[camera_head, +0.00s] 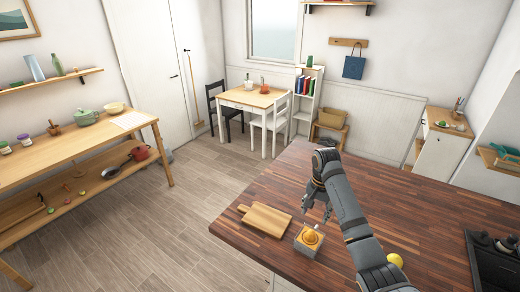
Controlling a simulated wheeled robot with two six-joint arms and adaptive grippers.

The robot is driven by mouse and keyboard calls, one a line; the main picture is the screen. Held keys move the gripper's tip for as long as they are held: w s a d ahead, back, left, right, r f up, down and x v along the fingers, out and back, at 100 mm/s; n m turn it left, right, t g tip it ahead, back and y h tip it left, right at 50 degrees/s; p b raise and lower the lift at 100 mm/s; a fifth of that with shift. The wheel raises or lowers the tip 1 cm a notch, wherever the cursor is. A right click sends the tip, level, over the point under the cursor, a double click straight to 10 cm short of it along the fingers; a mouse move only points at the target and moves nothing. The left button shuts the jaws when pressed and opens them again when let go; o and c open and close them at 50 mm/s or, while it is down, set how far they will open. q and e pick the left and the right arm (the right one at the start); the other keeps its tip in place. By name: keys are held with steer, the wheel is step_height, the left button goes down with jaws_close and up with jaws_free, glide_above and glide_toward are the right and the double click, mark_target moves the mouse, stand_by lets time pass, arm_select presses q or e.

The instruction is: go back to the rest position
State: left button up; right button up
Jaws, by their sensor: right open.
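My right arm reaches in from the bottom right over the dark wooden counter (425,212). My right gripper (317,212) points down and is open, a little above the counter. It is just above and beyond a small light box-like item with an orange round thing (309,238) on top. Nothing shows between its fingers. My left gripper is not in view.
A wooden cutting board (265,220) lies left of the box-like item, near the counter's edge. A yellow round thing (395,260) is beside my right arm. A black rack (490,262) stands at the right. The floor (190,215) left of the counter is clear.

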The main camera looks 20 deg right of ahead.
steer(key=s+a+f+n+t, duration=0.2)
steer(key=s+a+f+n, duration=0.4)
steer(key=s+f, duration=0.4)
steer(key=s+a+r+n+t, duration=0.1)
steer(key=s+a+r+n, duration=0.15)
steer(key=s, duration=0.45)
steer(key=s+a+r+n+t, duration=0.1)
steer(key=s+r+n, duration=0.15)
steer(key=s, duration=0.45)
step_height(320, 180, down, 31)
steer(key=d+g+b, duration=0.2)
steer(key=b, duration=0.5)
steer(key=s+f+b, duration=0.3)
steer(key=s+f, duration=0.7)
steer(key=f, duration=0.3)
steer(key=s+d+f+b, duration=0.1)
steer(key=s+f+b, duration=0.2)
steer(key=s+f, duration=0.7)
step_height(320, 180, down, 3)
steer(key=shift+d+r+g+h, duration=0.1)
steer(key=shift+d+g+h, duration=0.15)
steer(key=shift+g+h, duration=0.15)
steer(key=shift+s, duration=0.1)
steer(key=shift+c, duration=0.3)
